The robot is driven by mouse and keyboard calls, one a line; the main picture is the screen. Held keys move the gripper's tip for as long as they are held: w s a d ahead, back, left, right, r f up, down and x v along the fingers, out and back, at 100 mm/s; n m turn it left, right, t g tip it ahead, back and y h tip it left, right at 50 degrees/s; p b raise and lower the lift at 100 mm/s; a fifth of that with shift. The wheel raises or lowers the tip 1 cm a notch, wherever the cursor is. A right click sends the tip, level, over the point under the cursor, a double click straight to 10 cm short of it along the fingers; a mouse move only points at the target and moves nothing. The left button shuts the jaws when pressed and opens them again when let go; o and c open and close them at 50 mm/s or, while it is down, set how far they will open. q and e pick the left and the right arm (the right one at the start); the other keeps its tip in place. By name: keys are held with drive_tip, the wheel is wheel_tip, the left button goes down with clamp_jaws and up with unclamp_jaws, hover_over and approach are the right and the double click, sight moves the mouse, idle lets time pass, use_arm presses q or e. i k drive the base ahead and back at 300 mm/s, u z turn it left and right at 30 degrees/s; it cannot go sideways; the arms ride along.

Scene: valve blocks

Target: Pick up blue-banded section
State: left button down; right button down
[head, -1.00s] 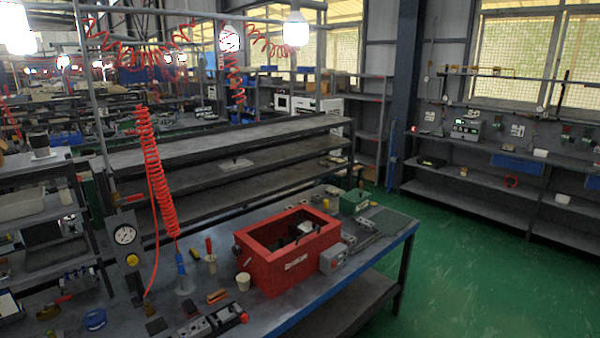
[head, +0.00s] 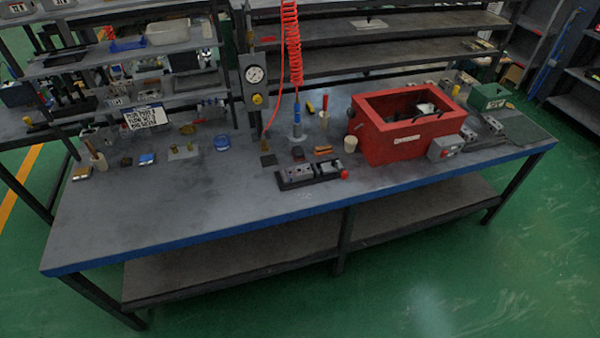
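No section with a clear blue band can be made out at this size. A row of grey valve blocks (head: 300,171) sits in a dark holder with a red knob at its right end, near the middle of the workbench (head: 230,205). A small blue item (head: 147,159) lies at the left of the bench, too small to identify. Neither of my grippers shows in the head view.
A large red open-topped box (head: 400,140) with a grey switch box stands at the right. A green box (head: 488,97) is behind it. A pressure gauge (head: 255,74) and a red coiled hose (head: 291,45) stand at the back. The front left bench top is clear.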

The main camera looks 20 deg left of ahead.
sight(305, 171)
drive_tip(key=z, duration=0.5)
drive_tip(key=i, duration=1.45)
drive_tip(key=u, duration=2.2)
